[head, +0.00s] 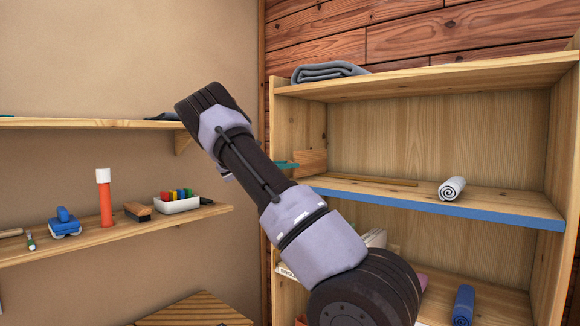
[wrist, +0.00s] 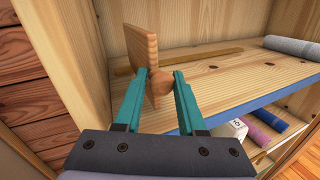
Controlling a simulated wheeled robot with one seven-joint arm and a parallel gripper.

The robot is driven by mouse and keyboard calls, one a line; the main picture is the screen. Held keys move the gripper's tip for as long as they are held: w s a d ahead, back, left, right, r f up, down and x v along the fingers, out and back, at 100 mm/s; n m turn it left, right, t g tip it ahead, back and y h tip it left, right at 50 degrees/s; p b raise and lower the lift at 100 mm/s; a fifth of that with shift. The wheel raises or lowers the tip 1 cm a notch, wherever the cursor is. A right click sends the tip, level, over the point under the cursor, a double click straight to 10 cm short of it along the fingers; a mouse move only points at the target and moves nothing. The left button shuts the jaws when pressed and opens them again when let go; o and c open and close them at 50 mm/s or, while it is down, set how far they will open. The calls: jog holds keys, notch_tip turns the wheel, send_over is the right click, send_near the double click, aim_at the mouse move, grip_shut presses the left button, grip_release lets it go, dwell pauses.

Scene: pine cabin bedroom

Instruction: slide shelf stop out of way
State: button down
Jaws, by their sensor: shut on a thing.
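The shelf stop is an upright wooden plate (wrist: 140,46) with a round knob (wrist: 159,81), on the blue-edged shelf (wrist: 215,95). In the head view the stop (head: 312,162) stands at the left end of that shelf (head: 480,205), close to the cabinet's left side. My gripper (wrist: 161,75) is shut on the stop's knob, one teal finger on each side. In the head view only a bit of teal finger shows beside the stop; my arm hides the rest.
A thin wooden strip (head: 365,180) lies along the shelf behind the stop. A rolled white towel (head: 452,188) sits farther right, with bare shelf between. A folded grey cloth (head: 328,71) lies on top. A wall shelf (head: 120,229) with several small items is at left.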

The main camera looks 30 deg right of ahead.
jog(key=c, duration=0.6)
grip_release()
jog(key=a, duration=1)
jog(key=shift+s+a, duration=0.15)
jog(key=shift+a, duration=0.25)
